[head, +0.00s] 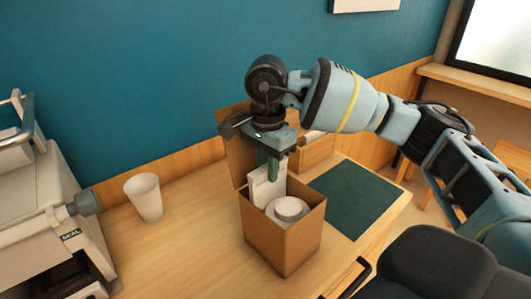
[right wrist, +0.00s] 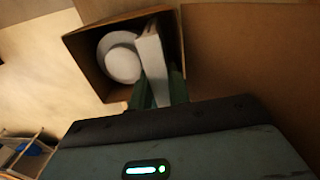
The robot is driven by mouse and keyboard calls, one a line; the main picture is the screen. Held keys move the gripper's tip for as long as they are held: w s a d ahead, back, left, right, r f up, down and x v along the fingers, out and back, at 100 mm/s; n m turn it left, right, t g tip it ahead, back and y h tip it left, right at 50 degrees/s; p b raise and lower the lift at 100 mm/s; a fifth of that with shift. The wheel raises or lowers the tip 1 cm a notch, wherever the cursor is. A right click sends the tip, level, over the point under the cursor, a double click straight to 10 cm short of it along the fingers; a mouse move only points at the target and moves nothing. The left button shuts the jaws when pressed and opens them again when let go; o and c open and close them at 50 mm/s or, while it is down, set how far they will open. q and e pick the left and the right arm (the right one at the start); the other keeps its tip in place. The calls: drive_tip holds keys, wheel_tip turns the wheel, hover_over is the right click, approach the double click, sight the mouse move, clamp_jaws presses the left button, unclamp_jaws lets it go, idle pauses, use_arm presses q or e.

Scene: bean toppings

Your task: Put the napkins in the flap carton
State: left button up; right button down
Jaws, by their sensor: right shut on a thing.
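The flap carton (head: 283,246) is a brown open box standing on the table, with a tall flap raised at its back. My right gripper (head: 268,176) points down over the carton's opening and is shut on the white napkins (head: 263,194). The napkins stand upright, with their lower part at or inside the carton's mouth. In the right wrist view, the napkins (right wrist: 152,62) are between the green fingers (right wrist: 160,90), beside a round white item (right wrist: 124,60) in the carton (right wrist: 87,60). Whether the napkins touch the carton's floor cannot be told. My left gripper is out of view.
A white cup (head: 144,197) stands on the table left of the carton. A dark green mat (head: 355,198) lies to its right. A grey machine marked SEAL (head: 55,215) is at the left. A dark chair (head: 430,265) is at the front right. Table between cup and carton is clear.

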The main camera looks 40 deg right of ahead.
drive_tip(key=shift+s+a+r, duration=0.1)
drive_tip(key=shift+s+r, duration=0.2)
drive_tip(key=shift+r, duration=0.1)
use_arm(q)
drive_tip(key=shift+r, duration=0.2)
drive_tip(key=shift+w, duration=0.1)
use_arm(e)
drive_tip(key=shift+w, duration=0.15)
drive_tip(key=c, duration=1.3)
unclamp_jaws()
drive_tip(key=shift+o, duration=0.2)
drive_tip(key=shift+r, duration=0.1)
drive_tip(key=shift+r+p, duration=1.45)
drive_tip(key=shift+r, duration=2.15)
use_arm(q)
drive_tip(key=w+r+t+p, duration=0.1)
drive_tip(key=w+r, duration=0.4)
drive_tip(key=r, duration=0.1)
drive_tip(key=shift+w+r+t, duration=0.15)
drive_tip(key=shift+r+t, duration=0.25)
use_arm(e)
drive_tip(key=shift+r, duration=2.4)
drive_tip(key=shift+f, duration=0.1)
